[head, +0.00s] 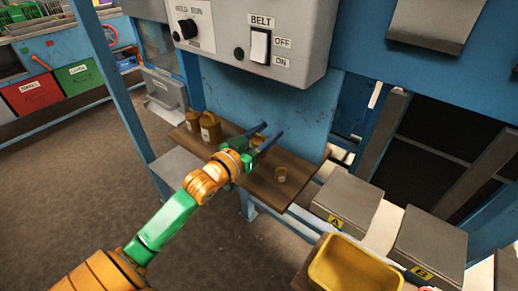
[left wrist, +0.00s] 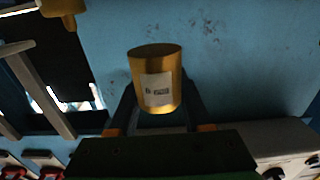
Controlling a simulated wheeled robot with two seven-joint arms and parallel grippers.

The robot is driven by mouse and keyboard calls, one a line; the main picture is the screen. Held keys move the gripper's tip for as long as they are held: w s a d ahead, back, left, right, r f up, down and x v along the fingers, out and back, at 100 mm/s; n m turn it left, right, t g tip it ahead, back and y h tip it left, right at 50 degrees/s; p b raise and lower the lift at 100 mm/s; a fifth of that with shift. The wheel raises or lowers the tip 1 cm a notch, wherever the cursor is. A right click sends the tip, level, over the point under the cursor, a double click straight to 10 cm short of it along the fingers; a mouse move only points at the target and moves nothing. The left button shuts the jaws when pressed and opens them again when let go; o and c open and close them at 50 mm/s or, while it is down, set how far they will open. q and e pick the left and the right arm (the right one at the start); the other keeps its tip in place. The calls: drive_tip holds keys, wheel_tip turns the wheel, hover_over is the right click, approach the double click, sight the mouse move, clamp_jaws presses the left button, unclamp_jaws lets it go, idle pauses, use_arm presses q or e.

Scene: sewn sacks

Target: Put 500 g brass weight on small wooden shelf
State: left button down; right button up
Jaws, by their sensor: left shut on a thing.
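My left gripper (head: 268,134) is over the small wooden shelf (head: 245,183), close to the blue panel. It is shut on a brass weight (left wrist: 155,80), a gold cylinder with a pale label too blurred to read. In the head view the held brass weight (head: 257,141) is mostly hidden by the gripper. I cannot tell whether it touches the shelf. Two larger brass weights, one (head: 193,120) and another (head: 211,128), stand at the shelf's left end. A smaller brass weight (head: 280,174) stands near its right front edge. My right gripper is not in view.
A grey control box (head: 250,35) with a BELT switch overhangs the shelf. Grey platforms A (head: 345,198) and B (head: 430,245) and a yellow bin (head: 358,268) are at the right. Red (head: 30,92) and green (head: 78,74) crates sit far left.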

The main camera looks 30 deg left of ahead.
use_arm(q)
drive_tip(key=f, duration=0.1)
drive_tip(key=a+f, duration=0.1)
drive_tip(key=f, duration=0.1)
drive_tip(key=w+a+f, duration=0.1)
drive_tip(key=f, duration=0.1)
drive_tip(key=shift+w+a+f+b, duration=0.1)
drive_tip(key=shift+a+b, duration=0.05)
drive_tip(key=shift+b, duration=0.25)
drive_tip(key=shift+f, duration=0.45)
drive_tip(key=c, duration=0.8)
unclamp_jaws()
drive_tip(key=shift+f, duration=0.15)
drive_tip(key=o, duration=0.5)
drive_tip(key=shift+c, duration=0.2)
drive_tip(key=shift+r, duration=0.2)
